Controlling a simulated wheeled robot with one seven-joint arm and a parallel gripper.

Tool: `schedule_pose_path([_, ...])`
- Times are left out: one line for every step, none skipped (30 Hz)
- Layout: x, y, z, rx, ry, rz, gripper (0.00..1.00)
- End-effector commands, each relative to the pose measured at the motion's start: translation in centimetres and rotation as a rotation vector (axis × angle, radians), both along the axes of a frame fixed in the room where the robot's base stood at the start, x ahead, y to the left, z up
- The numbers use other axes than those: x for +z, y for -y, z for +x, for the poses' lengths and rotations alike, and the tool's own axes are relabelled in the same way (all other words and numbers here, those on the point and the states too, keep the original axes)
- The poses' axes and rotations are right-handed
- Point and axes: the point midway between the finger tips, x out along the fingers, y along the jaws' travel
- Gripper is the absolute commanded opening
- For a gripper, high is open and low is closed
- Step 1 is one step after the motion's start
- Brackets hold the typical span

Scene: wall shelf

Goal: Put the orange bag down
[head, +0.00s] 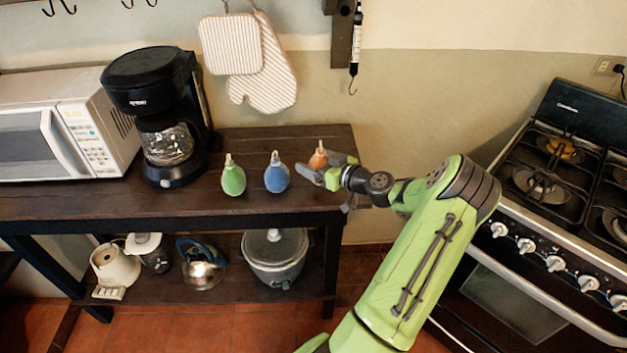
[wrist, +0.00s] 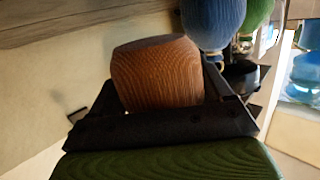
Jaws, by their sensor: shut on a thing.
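The orange bag (head: 318,156) is at the right end of the dark wooden shelf top, with my gripper (head: 326,171) around it. In the wrist view the orange bag (wrist: 158,75) fills the space between the jaws, and its far side is hidden. My gripper is shut on it. In the head view the gripper covers the bag's lower part, so I cannot tell whether it touches the wood. A blue bag (head: 276,173) stands just left of it, and a green bag (head: 232,176) stands farther left. Both also show at the top of the wrist view.
The shelf top (head: 120,204) is clear along its front edge. A coffee maker (head: 160,110) and a microwave (head: 60,130) stand to the left. Striped oven mitts (head: 262,75) hang on the wall behind. A stove (head: 560,190) stands right, beyond a gap.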

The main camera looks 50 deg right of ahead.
Motion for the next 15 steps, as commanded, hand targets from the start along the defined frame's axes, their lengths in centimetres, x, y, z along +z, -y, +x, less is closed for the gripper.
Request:
schedule_pose_path([-0.6,0.0,0.0,0.000,0.003,0.001,0.21])
schedule_pose_path([-1.1,0.0,0.0,0.000,0.003,0.002,0.21])
schedule_pose_path([-1.8,0.0,0.0,-0.001,0.003,0.001,0.21])
schedule_pose_path([-2.4,0.0,0.0,-0.001,0.003,0.001,0.21])
schedule_pose_path([-3.0,0.0,0.0,-0.002,0.003,0.002,0.21])
schedule_pose_path([-3.5,0.0,0.0,-0.001,0.003,0.000,0.21])
schedule_pose_path([-3.7,0.0,0.0,-0.001,0.003,0.000,0.21])
schedule_pose_path([-3.7,0.0,0.0,-0.001,0.003,-0.001,0.21])
schedule_pose_path([-3.6,0.0,0.0,-0.002,0.003,-0.003,0.21])
schedule_pose_path([-3.5,0.0,0.0,-0.002,0.003,-0.004,0.21])
schedule_pose_path([-3.5,0.0,0.0,-0.002,0.003,-0.004,0.21])
schedule_pose_path([-3.5,0.0,0.0,-0.001,0.003,-0.003,0.21])
schedule_pose_path([-3.5,0.0,0.0,-0.001,0.003,-0.003,0.21])
schedule_pose_path([-3.6,0.0,0.0,0.000,0.002,-0.003,0.21])
schedule_pose_path([-3.7,0.0,0.0,0.000,0.002,-0.003,0.21])
